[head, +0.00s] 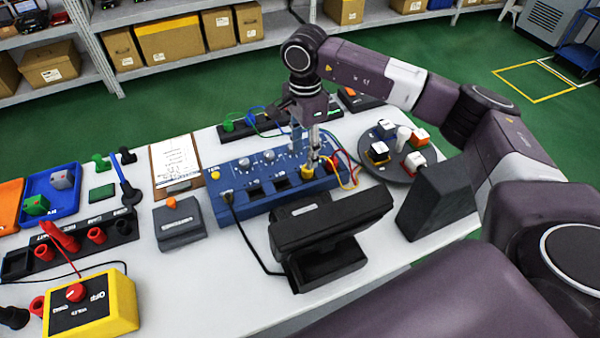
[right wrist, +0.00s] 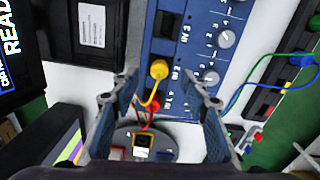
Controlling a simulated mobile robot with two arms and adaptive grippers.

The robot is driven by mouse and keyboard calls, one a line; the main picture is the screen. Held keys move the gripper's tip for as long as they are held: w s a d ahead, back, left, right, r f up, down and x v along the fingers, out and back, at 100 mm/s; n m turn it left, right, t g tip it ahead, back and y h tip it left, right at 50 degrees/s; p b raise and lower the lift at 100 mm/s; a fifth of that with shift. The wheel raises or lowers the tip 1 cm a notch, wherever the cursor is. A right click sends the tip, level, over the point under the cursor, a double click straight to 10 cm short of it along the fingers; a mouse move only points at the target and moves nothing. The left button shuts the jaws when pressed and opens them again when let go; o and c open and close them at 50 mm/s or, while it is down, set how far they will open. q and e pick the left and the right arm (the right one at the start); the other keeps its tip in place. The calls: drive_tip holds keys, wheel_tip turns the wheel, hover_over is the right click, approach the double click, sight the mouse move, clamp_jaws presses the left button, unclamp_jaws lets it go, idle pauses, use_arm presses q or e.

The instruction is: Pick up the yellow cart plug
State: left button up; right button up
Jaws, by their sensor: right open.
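The yellow plug (right wrist: 159,69) sits in the blue panel (right wrist: 190,35), with a yellow cable running from it. It also shows in the head view (head: 307,172), at the right part of the blue box (head: 262,200), below my gripper. My right gripper (head: 312,158) points down over that end of the box. In the right wrist view its two fingers (right wrist: 160,88) are spread wide, one on each side of the yellow plug and its cable, with nothing held. A red plug (right wrist: 155,106) is close beside the yellow one. My left gripper is not in view.
A black screen (head: 330,222) stands in front of the blue box. A round dark tray (head: 402,176) with several small blocks is to the right. A black strip with green and blue cables (head: 238,128) lies behind. Clear white tabletop (head: 195,275) is at front left.

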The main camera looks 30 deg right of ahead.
sight(307, 172)
drive_tip(key=f+p, duration=0.1)
drive_tip(key=f, duration=0.1)
drive_tip(key=f+p, duration=0.1)
drive_tip(key=f, duration=0.1)
drive_tip(key=f+p, duration=0.1)
drive_tip(key=f, duration=0.1)
drive_tip(key=shift+d+f, duration=0.15)
drive_tip(key=shift+d, duration=0.25)
drive_tip(key=shift+f, duration=0.25)
drive_tip(key=shift+c, duration=0.7)
clamp_jaws()
